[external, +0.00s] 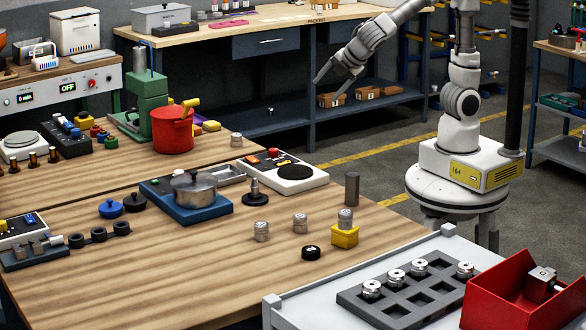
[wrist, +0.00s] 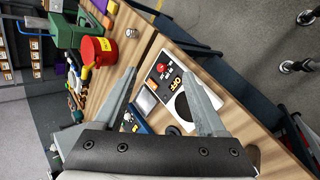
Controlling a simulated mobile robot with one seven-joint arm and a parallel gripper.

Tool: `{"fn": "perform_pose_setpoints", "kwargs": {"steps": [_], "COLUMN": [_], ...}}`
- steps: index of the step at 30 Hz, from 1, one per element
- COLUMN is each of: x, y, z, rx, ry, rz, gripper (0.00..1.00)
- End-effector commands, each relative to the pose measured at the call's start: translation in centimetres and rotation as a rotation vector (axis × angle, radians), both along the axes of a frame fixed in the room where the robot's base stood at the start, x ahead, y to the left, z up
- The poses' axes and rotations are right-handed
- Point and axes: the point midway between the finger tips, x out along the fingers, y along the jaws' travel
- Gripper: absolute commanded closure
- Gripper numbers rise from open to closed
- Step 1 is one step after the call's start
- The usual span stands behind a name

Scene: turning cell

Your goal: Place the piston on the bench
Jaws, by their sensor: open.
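Silver ringed cylinders that look like pistons stand upright on the wooden bench (external: 150,255): one (external: 261,231) left of centre, one (external: 300,222) beside it, and one (external: 236,139) farther back. Another piston-like cylinder (external: 345,216) stands on a yellow block (external: 344,236). I cannot tell which one the task means. My gripper (external: 330,90) is open and empty, high beyond the bench's far edge. In the wrist view my gripper (wrist: 158,74) has its fingers spread above a white panel (wrist: 160,82) on the bench, with nothing between them.
A red pot (external: 172,132), a lidded steel pan (external: 194,190) and a dark upright cylinder (external: 352,189) stand on the bench. A grey cart in front carries a slotted tray (external: 395,308) with several silver parts, and a red bin (external: 500,305). The bench's front left is mostly clear.

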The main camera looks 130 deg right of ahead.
Motion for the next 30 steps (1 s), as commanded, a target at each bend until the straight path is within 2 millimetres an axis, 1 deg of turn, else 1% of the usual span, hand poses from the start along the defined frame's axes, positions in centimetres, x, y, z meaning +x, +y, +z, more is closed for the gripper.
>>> {"fn": "perform_pose_setpoints", "kwargs": {"steps": [1,5,6,8,9,12,15,18,21,30], "x": [-0.8,-2.7,-3.3,-4.2,-4.8,-6.3,-7.5,-8.3,-8.8,-8.8], "y": [2.1,7.6,9.3,11.9,13.5,17.3,20.1,21.9,22.9,23.1], "z": [0.6,1.2,1.3,1.5,1.6,1.9,2.2,2.4,2.4,2.4], "rx": [0.055,0.225,0.282,0.370,0.429,0.571,0.689,0.769,0.813,0.826], "ry": [-0.065,-0.212,-0.254,-0.313,-0.349,-0.423,-0.474,-0.502,-0.511,-0.511], "rz": [-0.023,-0.090,-0.108,-0.133,-0.147,-0.181,-0.208,-0.226,-0.237,-0.239], "gripper": [0.26,0.26,0.26,0.26,0.26,0.26,0.26,0.26,0.26,0.26]}}
